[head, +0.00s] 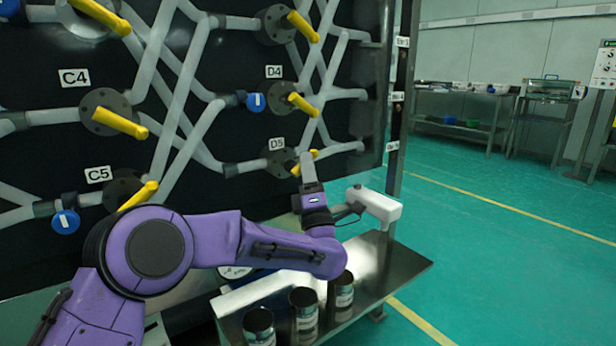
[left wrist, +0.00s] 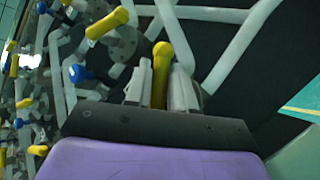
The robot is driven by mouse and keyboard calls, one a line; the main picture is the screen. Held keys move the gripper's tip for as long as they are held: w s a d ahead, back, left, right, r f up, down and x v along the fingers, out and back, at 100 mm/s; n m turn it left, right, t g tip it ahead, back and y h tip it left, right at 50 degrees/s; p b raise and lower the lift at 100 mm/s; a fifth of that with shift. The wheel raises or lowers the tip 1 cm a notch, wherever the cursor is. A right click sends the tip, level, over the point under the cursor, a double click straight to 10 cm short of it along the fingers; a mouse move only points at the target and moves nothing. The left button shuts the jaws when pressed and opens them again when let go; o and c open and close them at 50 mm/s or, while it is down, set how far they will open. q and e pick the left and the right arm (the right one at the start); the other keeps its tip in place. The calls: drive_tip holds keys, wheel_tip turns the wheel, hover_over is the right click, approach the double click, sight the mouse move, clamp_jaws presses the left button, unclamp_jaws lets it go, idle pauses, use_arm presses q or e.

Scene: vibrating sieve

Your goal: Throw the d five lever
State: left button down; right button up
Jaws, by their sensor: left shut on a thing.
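The D5 lever (head: 313,156) is a yellow handle on a round dark flange, just right of the D5 label (head: 277,143) in the head view. My left gripper (head: 307,163) reaches up to it from below and is shut on it. In the left wrist view the yellow lever (left wrist: 161,62) stands between the two grey fingers of my left gripper (left wrist: 160,88). The gripper hides part of the lever and its flange in the head view. My right gripper is not in view.
The D4 lever (head: 302,104) is just above, and the C5 lever (head: 139,196) and C4 lever (head: 120,122) are to the left. White pipes cross the dark panel. A metal shelf (head: 395,270) with several jars (head: 304,312) lies below my arm. Open green floor is at the right.

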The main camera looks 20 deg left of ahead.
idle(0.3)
use_arm(q)
drive_tip(key=c, duration=1)
unclamp_jaws()
drive_tip(key=shift+a, duration=0.1)
drive_tip(key=v, duration=1)
drive_tip(key=shift+s+f, duration=0.15)
